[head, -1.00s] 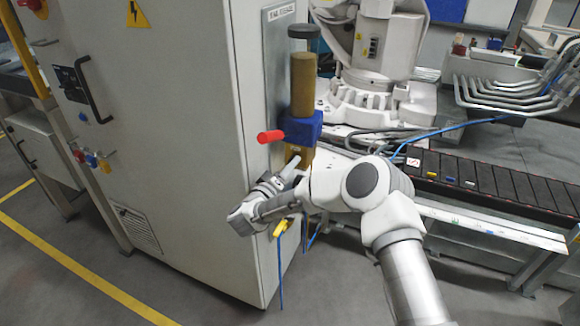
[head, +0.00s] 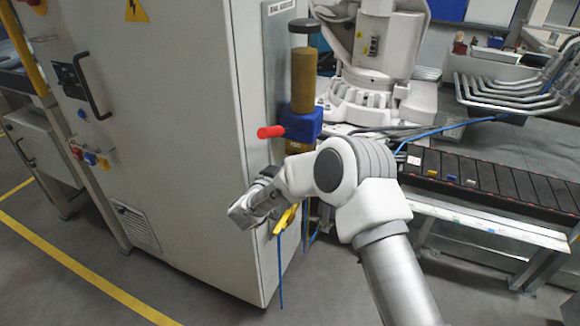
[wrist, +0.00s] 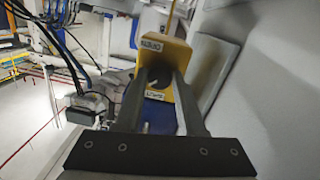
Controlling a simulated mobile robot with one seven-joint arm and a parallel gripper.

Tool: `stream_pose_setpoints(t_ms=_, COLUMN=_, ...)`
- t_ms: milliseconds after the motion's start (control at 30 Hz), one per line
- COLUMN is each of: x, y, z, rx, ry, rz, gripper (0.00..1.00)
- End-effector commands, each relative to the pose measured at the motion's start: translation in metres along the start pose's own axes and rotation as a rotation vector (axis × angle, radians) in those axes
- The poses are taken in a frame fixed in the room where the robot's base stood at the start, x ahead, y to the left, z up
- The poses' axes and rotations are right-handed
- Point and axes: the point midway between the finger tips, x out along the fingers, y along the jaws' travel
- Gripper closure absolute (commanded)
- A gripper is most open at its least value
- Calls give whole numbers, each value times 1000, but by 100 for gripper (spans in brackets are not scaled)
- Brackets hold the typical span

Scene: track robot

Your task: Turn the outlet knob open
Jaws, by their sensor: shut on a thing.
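A yellow block (wrist: 178,48) with printed labels fills the upper middle of the wrist view. A dark round part, which looks like the outlet knob (wrist: 160,68), sits at its face. My gripper (wrist: 160,78) reaches up to it, with one finger on each side, and is shut on it. The knob's angle cannot be read. In the head view, my wrist and arm hide the knob and the fingertips. Above my arm, the upright unit on the cabinet side shows a brass cylinder (head: 302,80), a blue block (head: 301,124) and a red handle (head: 270,132).
The grey cabinet (head: 170,120) stands close on the left of the unit. A yellow part (head: 286,219) and blue cables hang below my wrist. A dark slatted track (head: 490,182) runs to the right. Open floor lies in front of the cabinet.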

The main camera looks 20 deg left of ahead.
Motion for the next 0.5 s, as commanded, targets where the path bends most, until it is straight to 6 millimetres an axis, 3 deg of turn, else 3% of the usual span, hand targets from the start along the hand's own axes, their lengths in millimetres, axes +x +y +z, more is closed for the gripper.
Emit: stream_pose_setpoints(t_ms=500, x=0, y=0, z=1, rx=471, ry=-17, rz=-30, gripper=100)
